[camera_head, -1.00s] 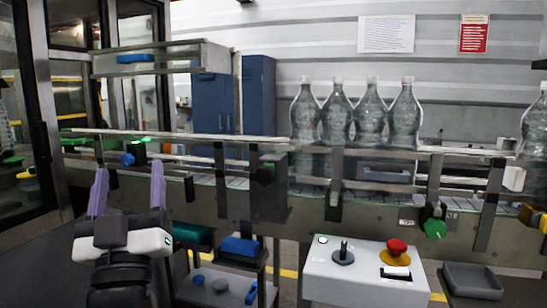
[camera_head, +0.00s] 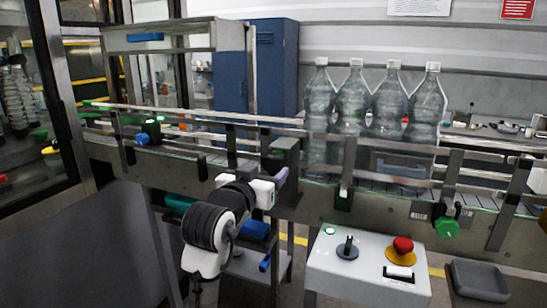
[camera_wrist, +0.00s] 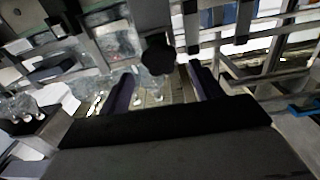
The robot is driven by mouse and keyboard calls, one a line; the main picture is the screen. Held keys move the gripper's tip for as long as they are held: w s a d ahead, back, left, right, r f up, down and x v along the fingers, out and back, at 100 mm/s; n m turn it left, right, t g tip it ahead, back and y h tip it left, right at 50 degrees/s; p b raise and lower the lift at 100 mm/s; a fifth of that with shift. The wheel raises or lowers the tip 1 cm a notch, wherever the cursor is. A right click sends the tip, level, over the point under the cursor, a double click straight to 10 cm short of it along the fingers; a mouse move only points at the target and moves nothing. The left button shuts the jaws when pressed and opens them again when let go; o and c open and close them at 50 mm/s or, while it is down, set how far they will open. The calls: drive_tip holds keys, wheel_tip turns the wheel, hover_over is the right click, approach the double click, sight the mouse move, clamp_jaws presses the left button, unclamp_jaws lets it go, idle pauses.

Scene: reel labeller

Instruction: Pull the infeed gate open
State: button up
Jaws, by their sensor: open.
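A grey upright plate with a dark round knob (camera_head: 271,163) stands at the conveyor's front rail, left of the bottles; it appears to be the infeed gate. In the wrist view a black knob (camera_wrist: 158,56) shows beyond and between the fingers, apart from them. My gripper (camera_head: 268,180) is just in front of and below that plate in the head view. In the wrist view its two purple fingers (camera_wrist: 163,85) are spread with nothing between them. One finger is mostly hidden behind the white gripper body in the head view.
Several clear bottles (camera_head: 388,98) stand on the conveyor right of the plate. A control box (camera_head: 366,268) with a red button (camera_head: 403,244) and a grey tray (camera_head: 478,281) are at lower right. Metal rails and brackets crowd the gripper.

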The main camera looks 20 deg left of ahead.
sight(272, 165)
drive_tip(key=shift+w+p, duration=0.65)
drive_tip(key=shift+w, duration=2.1)
